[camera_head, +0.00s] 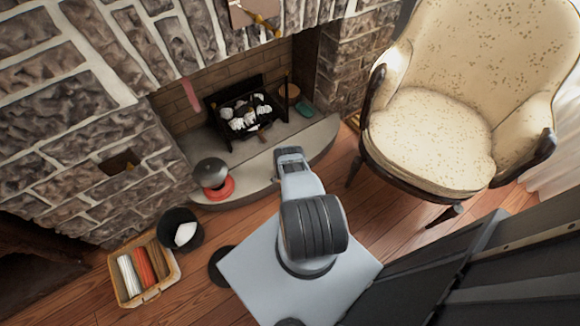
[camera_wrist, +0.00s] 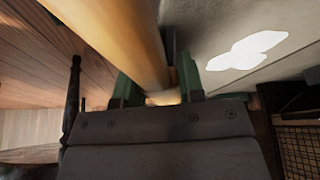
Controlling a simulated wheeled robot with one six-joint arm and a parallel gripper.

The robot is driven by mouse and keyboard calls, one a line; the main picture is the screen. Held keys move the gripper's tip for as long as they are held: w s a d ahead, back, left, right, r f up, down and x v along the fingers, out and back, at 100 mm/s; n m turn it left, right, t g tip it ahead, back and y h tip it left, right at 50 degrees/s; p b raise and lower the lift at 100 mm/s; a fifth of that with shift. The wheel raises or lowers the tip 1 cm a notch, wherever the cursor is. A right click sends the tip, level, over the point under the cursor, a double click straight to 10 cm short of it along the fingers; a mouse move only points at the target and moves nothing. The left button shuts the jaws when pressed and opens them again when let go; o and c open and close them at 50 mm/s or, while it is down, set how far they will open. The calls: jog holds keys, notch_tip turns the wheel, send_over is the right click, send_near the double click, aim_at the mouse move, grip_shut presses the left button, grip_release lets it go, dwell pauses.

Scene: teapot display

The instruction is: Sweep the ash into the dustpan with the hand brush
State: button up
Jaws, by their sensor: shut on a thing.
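My gripper (camera_wrist: 159,88) is shut on a thick yellow-tan rod (camera_wrist: 112,38), which looks like the handle of the hand brush. The rod runs out of the wrist view at the top, and no bristles show. In the head view my gripper (camera_head: 289,156) is over the front edge of the hearth, and the arm hides what it holds. A flat white patch (camera_wrist: 248,50), which looks like the ash, lies on the grey hearth in the wrist view, right of the fingers and apart from them. I cannot make out the dustpan in either view.
The stone hearth (camera_head: 262,160) holds a grate with pale logs (camera_head: 245,113), a small green thing (camera_head: 305,108) and a dark-lidded pot (camera_head: 212,172) on a red base. A black bucket (camera_head: 171,238) and a basket (camera_head: 168,290) stand left. An armchair (camera_head: 425,140) stands right.

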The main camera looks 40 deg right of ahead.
jog(key=shift+s+a+f, duration=0.1)
jog(key=shift+s+a, duration=0.1)
jog(key=shift+s, duration=0.15)
jog(key=shift+w+d+r+p, duration=0.1)
jog(key=shift+w+r+p, duration=0.05)
jog(key=shift+r+p, duration=0.75)
jog(key=shift+w+r+p, duration=0.1)
jog(key=shift+r+p, duration=0.75)
jog(key=shift+r, duration=0.05)
